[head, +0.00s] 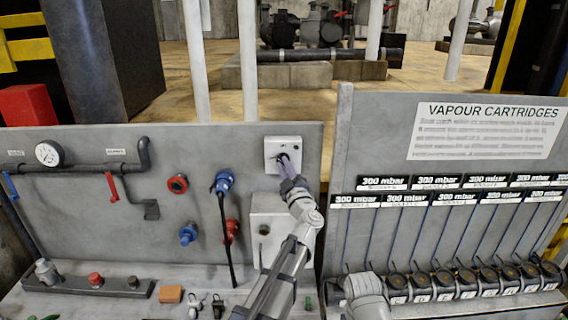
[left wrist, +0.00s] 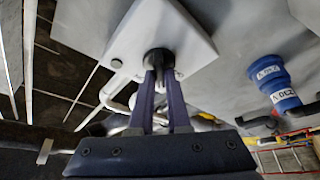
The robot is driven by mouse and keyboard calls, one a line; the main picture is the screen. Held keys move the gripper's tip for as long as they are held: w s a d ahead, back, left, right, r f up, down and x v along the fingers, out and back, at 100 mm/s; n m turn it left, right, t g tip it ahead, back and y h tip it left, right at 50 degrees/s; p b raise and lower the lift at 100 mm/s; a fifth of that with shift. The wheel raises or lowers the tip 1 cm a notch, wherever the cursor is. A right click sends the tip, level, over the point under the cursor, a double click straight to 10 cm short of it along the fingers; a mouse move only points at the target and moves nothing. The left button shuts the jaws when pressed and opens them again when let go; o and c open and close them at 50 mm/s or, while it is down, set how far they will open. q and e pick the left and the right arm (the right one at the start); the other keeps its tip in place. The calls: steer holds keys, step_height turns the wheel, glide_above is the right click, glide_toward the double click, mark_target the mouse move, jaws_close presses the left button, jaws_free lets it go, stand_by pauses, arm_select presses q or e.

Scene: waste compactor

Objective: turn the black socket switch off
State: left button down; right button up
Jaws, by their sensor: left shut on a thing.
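The black socket switch is a dark rotary knob (left wrist: 158,58) on a square white box (head: 292,147) on the upright grey panel. The white box also fills the top of the left wrist view (left wrist: 105,30). My left gripper (head: 284,161) reaches up to the box from below. Its two purple-blue fingers, also seen in the left wrist view (left wrist: 163,78), are shut on the knob from both sides. The fingers hide much of the knob in the head view, and I cannot tell its setting. My right gripper is not in view.
A blue socket (head: 223,181) with a hanging black cable is left of the switch. A red socket (head: 178,184) and a blue one (head: 188,234) are nearby. A grey box (head: 268,210) sits just below the switch. Vapour cartridges (head: 470,282) line the right bench.

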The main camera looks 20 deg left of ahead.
arm_select(q)
steer(key=shift+r+n+g+p, duration=0.1)
steer(key=shift+n+g+p, duration=0.65)
steer(key=shift+n, duration=0.75)
steer(key=shift+r+n+g+p, duration=0.1)
steer(key=shift+n+g+p, duration=0.3)
steer(key=shift+n+p, duration=0.9)
steer(key=shift+r+n+g+p, duration=0.1)
steer(key=shift+n+g+p, duration=0.55)
steer(key=shift+n, duration=1.05)
steer(key=shift+f, duration=0.15)
steer(key=c, duration=0.9)
jaws_free()
steer(key=v, duration=0.8)
